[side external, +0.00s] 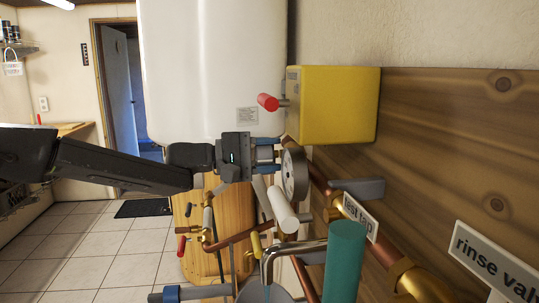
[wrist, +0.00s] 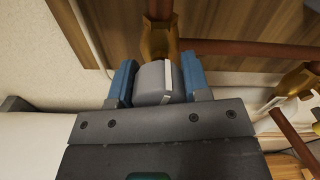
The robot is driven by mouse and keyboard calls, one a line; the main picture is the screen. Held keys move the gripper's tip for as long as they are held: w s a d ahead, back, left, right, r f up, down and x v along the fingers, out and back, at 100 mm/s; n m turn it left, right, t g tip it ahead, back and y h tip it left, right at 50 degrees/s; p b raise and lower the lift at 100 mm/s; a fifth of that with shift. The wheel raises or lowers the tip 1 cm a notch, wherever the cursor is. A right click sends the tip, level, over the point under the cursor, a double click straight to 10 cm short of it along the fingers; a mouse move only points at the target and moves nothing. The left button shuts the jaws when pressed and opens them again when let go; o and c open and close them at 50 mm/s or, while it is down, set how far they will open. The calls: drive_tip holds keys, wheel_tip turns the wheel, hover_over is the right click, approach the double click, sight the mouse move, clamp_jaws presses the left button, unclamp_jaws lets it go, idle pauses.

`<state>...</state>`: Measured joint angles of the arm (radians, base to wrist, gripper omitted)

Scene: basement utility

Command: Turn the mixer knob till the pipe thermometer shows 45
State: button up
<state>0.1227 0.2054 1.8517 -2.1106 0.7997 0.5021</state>
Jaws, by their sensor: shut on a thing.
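The mixer knob is a grey block with a white stripe (wrist: 154,84), on a brass fitting in the wrist view. My gripper (wrist: 158,82) has its blue fingers on both sides of the knob and is shut on it. In the side external view my gripper (side external: 265,155) reaches in from the left, and its fingers largely hide the knob. A round dial (side external: 294,174), which looks like the pipe thermometer, sits just right of the fingers. It is seen nearly edge-on, so I cannot read its value.
A yellow box (side external: 332,105) with a red knob (side external: 268,102) is above my gripper. A white cylinder (side external: 282,210), a curved metal spout (side external: 290,249) and a teal cylinder (side external: 345,262) are below. Signs reading "test tap" (side external: 360,217) and "rinse val..." (side external: 495,262) stand to the right.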

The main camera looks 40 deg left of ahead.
drive_tip(key=shift+m, duration=0.7)
drive_tip(key=o, duration=0.9)
drive_tip(key=shift+a, duration=0.1)
drive_tip(key=v, duration=1.3)
drive_tip(key=shift+s+a, duration=0.2)
drive_tip(key=shift+s, duration=0.1)
